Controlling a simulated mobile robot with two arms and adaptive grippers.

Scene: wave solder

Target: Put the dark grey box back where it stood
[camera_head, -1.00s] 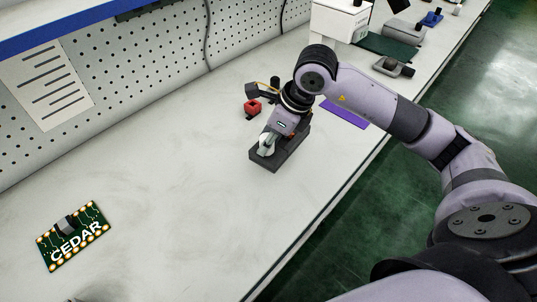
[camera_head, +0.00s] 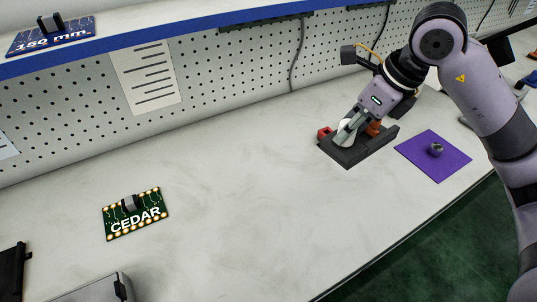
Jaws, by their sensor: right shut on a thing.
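The dark grey box (camera_head: 366,152) is a low, long block on the white bench, right of the middle of the head view. My right gripper (camera_head: 345,137) comes down onto it from above and is shut on it near its left end. The fingers hide part of its top. Whether the box rests on the bench or is just above it is hard to tell. My left gripper is not in view.
A red block (camera_head: 323,133) is close behind the box's left end, and an orange-brown piece (camera_head: 374,128) is behind its middle. A purple mat (camera_head: 452,166) with a small dark part (camera_head: 436,150) lies to the right. A green CEDAR board (camera_head: 148,222) lies left; bench between is clear.

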